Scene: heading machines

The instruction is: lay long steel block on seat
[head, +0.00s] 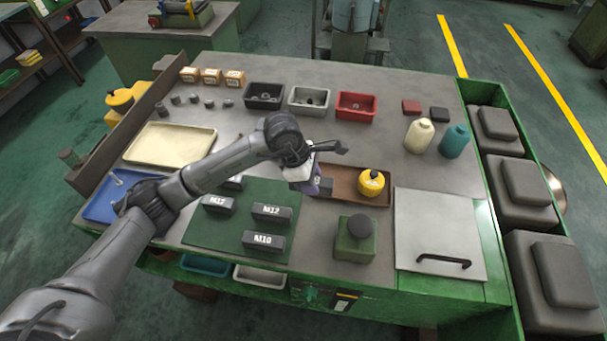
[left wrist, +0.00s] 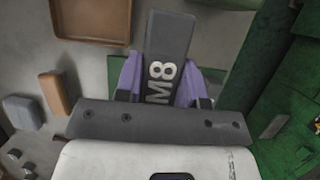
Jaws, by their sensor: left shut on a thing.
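My left gripper (head: 314,186) is shut on a dark grey block marked M8 (left wrist: 169,50), which stands out between the purple fingers in the left wrist view. In the head view it is over the bench between the green mat and the brown tray; the block is mostly hidden there. Similar dark blocks lie on the green mat (head: 192,236): one marked M12 (head: 271,212), one marked M10 (head: 263,242), and another labelled block (head: 218,204). I cannot tell which spot is the seat. My right gripper is not in view.
The brown tray (head: 342,192) holds a yellow pot (head: 371,183). A green box (head: 355,239) stands in front of it. A cream tray (head: 172,145) and blue tray (head: 101,210) lie left. Grey, white and red bins (head: 356,106) stand behind. A metal lid (head: 440,230) is at right.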

